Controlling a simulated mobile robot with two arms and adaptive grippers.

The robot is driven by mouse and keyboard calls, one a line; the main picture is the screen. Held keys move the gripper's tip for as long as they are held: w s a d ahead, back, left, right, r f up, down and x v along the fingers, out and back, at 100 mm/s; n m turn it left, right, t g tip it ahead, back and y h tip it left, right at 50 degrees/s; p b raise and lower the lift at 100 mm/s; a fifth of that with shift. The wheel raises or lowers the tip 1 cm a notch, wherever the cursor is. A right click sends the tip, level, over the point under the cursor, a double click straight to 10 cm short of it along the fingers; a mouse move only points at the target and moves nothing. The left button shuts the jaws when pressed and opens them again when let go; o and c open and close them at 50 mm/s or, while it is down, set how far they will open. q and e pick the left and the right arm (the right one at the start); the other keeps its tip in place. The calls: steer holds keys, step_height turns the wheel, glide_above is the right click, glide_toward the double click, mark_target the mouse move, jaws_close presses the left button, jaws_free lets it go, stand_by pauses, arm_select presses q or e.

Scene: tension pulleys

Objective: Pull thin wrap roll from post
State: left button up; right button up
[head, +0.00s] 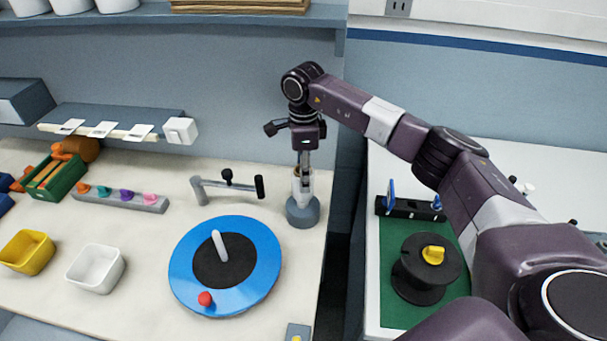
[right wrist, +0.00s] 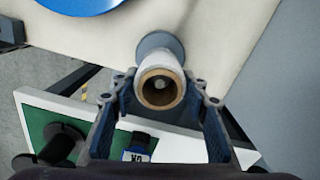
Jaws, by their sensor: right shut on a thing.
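The thin wrap roll (head: 303,187) is a pale tube standing upright on its post (head: 303,213), which has a round blue-grey base near the table's right edge. In the right wrist view I look down on the roll (right wrist: 150,72) and into its brown cardboard core, with the post's tip inside. My right gripper (head: 303,168) points down from above, its fingers on either side of the roll, shut on it. The gripper hides part of the roll in the head view. My left gripper is not in view.
A blue turntable (head: 262,268) with a pale peg and red knob lies to the left. A grey bar with a black handle (head: 228,183) stands left of the roll. A black spool (head: 420,290) sits on a green mat across a gap to the right.

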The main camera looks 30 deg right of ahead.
stand_by(0.4)
steer(key=shift+r+p, duration=0.9)
steer(key=shift+r, duration=0.9)
steer(key=shift+r+p, duration=0.9)
steer(key=shift+r, duration=0.85)
steer(key=shift+r, duration=0.1)
steer(key=shift+r+p, duration=0.75)
steer(key=shift+r, duration=0.4)
